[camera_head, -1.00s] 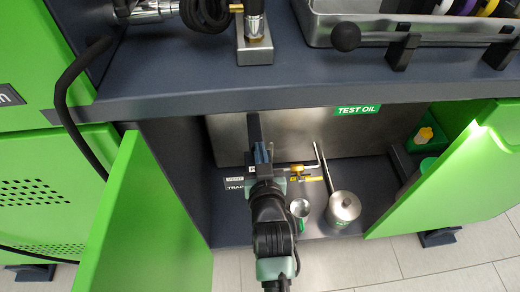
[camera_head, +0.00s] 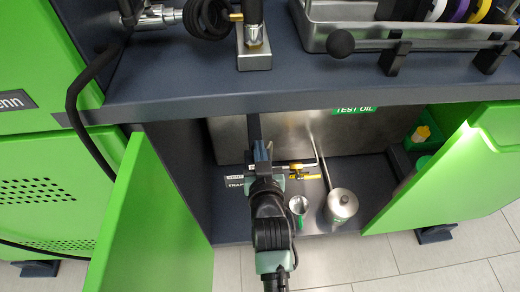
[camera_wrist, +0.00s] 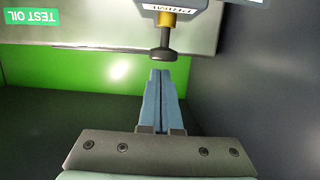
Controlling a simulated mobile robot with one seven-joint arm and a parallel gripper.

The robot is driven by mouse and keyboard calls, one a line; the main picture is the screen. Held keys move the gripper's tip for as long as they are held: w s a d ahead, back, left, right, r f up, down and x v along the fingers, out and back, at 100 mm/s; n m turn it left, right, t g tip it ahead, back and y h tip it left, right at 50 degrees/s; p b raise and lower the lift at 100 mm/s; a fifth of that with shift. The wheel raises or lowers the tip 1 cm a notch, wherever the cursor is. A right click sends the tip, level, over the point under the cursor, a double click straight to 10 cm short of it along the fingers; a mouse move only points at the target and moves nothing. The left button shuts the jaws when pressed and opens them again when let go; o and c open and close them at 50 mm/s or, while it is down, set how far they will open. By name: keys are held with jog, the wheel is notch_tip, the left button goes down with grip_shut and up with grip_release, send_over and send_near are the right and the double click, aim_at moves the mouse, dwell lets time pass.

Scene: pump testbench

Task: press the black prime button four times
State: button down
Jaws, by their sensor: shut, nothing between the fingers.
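In the head view my gripper (camera_head: 262,150) reaches into the open cabinet in front of the steel TEST OIL tank (camera_head: 290,128). My arm hides the button there.
Open green doors (camera_head: 155,225) and (camera_head: 455,175) flank the cabinet. The dark worktop (camera_head: 200,98) overhangs it.

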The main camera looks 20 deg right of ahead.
jog(key=r+p+v, duration=0.1)
jog(key=p+v, duration=0.3)
jog(key=v, duration=0.6)
jog(key=shift+r, duration=0.4)
